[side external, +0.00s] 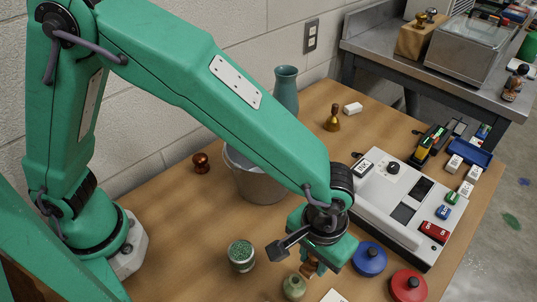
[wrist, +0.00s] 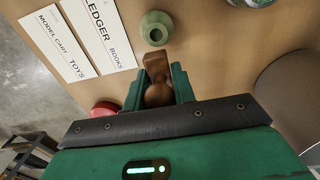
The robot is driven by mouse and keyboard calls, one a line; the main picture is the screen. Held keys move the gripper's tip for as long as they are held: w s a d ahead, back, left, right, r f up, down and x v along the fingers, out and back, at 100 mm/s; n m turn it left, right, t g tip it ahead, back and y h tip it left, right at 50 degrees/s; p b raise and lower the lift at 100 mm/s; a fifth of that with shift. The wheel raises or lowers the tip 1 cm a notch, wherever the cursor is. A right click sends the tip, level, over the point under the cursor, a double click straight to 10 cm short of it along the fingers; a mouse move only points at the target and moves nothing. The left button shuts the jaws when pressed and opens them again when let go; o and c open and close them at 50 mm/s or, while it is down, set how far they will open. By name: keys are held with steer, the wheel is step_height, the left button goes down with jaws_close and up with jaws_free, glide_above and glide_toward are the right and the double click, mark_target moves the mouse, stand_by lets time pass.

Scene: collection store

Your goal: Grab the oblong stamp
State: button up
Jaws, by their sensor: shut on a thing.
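The oblong stamp is brown wood, with a rounded handle and a blockish end, in the wrist view (wrist: 156,68). My gripper (wrist: 157,90) is shut on it, with one green finger on each side of the rounded part. In the side view, my gripper (side external: 309,267) is low over the front of the table, and a bit of the brown stamp (side external: 307,270) shows below it. The fingers hide part of the stamp. I cannot tell whether it touches the table.
A small green vase (wrist: 155,28) stands close beyond the stamp. Lettered cards (wrist: 96,35) lie beside it. Blue (side external: 369,259) and red (side external: 408,285) round items sit at right, before a white machine (side external: 400,210).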

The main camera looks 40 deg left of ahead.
steer(key=s+d+r, duration=0.1)
steer(key=s+r, duration=0.4)
steer(key=s, duration=0.3)
steer(key=shift+s+d, duration=0.25)
